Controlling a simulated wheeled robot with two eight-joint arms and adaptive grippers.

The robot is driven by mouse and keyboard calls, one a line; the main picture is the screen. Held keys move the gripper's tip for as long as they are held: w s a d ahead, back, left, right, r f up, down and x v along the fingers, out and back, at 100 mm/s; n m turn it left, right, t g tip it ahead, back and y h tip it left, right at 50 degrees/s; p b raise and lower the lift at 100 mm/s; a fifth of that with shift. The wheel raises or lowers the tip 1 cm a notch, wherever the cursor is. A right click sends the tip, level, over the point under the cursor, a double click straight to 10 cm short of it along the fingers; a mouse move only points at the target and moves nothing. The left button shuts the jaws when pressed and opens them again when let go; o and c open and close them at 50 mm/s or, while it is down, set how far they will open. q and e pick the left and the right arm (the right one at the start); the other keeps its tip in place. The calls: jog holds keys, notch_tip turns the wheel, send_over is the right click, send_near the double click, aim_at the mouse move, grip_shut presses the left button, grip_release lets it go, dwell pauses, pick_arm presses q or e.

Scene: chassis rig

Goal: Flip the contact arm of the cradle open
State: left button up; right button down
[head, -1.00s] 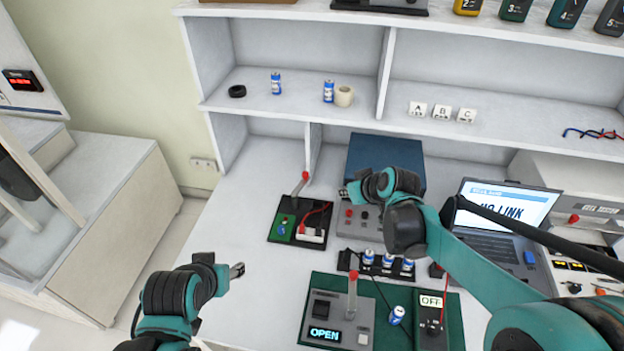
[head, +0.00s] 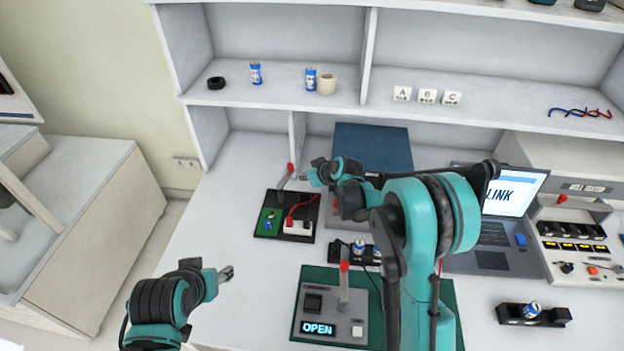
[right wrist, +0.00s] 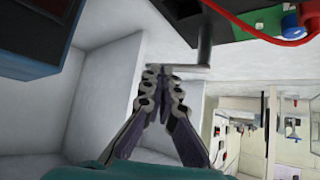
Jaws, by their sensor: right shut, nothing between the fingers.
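A black board (head: 262,234) with a green pad, a blue part, a white block and red wires lies on the bench at centre left. A grey arm with a red tip (head: 291,168) rises from its back edge; I take this as the cradle and its contact arm. My right gripper (head: 307,176) is shut and empty, close to the right of the red tip. In the right wrist view its fingertips (right wrist: 160,72) are together by a grey bar (right wrist: 187,69); contact cannot be told. My left gripper (head: 229,272) is over the bench's front left, away from the board.
A grey box with a red-tipped lever and an OPEN display (head: 318,328) stands on a green mat in front. A laptop (head: 492,258) and a black battery holder (head: 512,315) are at right. My right arm covers the middle; bench left of the board is clear.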

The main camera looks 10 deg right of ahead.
aim_at(292, 167)
jog(key=w+a, duration=0.1)
jog(key=w+a+b, duration=0.1)
jog(key=w, duration=0.1)
jog(key=shift+w+a+f, duration=0.1)
jog(key=shift+w+f, duration=0.1)
jog(key=shift+w, duration=0.05)
jog(key=shift+w+a, duration=0.1)
jog(key=shift+w+a+r, duration=0.1)
jog(key=shift+w+a, duration=0.35)
jog(key=shift+w, duration=0.2)
jog(key=shift+s+d, duration=0.1)
